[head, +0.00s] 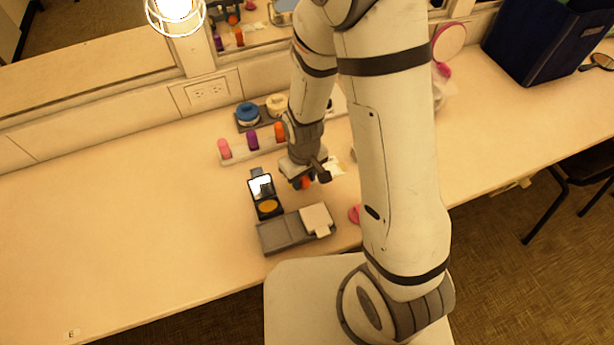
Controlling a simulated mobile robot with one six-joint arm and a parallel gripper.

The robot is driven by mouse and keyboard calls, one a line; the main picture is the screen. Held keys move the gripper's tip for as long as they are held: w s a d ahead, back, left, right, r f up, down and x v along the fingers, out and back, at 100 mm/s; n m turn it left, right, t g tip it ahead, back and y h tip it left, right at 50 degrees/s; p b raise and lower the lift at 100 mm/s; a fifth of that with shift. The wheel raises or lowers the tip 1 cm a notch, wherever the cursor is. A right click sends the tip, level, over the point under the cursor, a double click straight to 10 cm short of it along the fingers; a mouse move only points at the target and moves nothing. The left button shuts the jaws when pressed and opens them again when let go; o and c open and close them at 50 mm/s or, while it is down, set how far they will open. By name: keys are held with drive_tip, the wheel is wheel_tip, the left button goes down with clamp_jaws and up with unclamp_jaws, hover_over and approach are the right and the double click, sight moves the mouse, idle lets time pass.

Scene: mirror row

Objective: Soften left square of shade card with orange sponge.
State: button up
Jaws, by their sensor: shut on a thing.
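My gripper (304,180) points down over the table, right of the open compact. It is shut on the orange sponge (306,183), of which only a small orange part shows below the fingers. A pale card with yellowish marks (335,166), which looks like the shade card, lies just right of and behind the gripper. The gripper and arm hide part of it, so I cannot make out its left square. I cannot tell whether the sponge touches anything below.
An open compact (268,207) with a mirror and orange pan stands left. A grey tray (272,240) with a pale block (316,219) lies in front. A rack (234,157) with pink, purple and orange items stands behind. The table's left side is clear.

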drive_tip(key=shift+r+p, duration=1.55)
drive_tip(key=shift+r, duration=1.1)
